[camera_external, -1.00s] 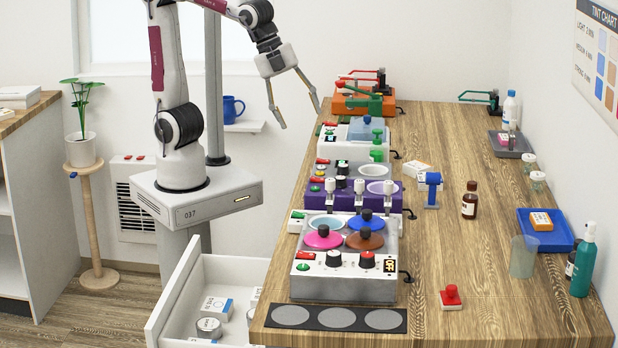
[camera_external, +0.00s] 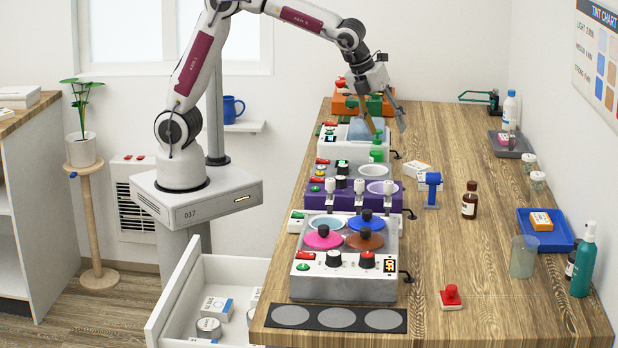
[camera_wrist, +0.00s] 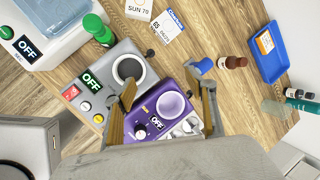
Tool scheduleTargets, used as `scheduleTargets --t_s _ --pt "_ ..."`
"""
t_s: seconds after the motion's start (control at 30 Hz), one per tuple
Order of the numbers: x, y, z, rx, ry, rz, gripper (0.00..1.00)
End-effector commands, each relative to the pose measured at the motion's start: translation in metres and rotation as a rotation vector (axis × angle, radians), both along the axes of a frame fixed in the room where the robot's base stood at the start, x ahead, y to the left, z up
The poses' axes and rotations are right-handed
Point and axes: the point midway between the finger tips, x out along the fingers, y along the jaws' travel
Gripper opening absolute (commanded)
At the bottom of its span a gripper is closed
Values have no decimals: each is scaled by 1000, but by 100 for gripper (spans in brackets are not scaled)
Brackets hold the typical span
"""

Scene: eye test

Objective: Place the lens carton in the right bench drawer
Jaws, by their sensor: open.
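Two white cartons lie on the bench in the wrist view: one marked SUN 70 (camera_wrist: 140,9) and one with a blue edge (camera_wrist: 168,27). Which one is the lens carton I cannot tell. My gripper (camera_external: 389,128) is open above the rear machines on the bench; its fingers also show in the wrist view (camera_wrist: 168,93), with nothing held between them. An open white drawer (camera_external: 178,288) at the lower left holds several white boxes; whether it is the right drawer is unclear.
A row of machines, with a purple one (camera_external: 318,197) in it, lines the bench's left side. A blue stand (camera_external: 431,190), brown bottle (camera_external: 470,200), blue tray (camera_external: 528,236) and red stamp (camera_external: 451,297) stand further right. Bare wood lies between them.

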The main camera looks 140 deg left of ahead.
Motion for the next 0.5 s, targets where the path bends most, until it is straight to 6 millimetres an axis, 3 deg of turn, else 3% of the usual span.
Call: scheduleTargets --t_s 0.3,0.5 --pt "-14 86 -45 40 148 -164 56" --pt "-29 132 -73 52 231 -263 56"
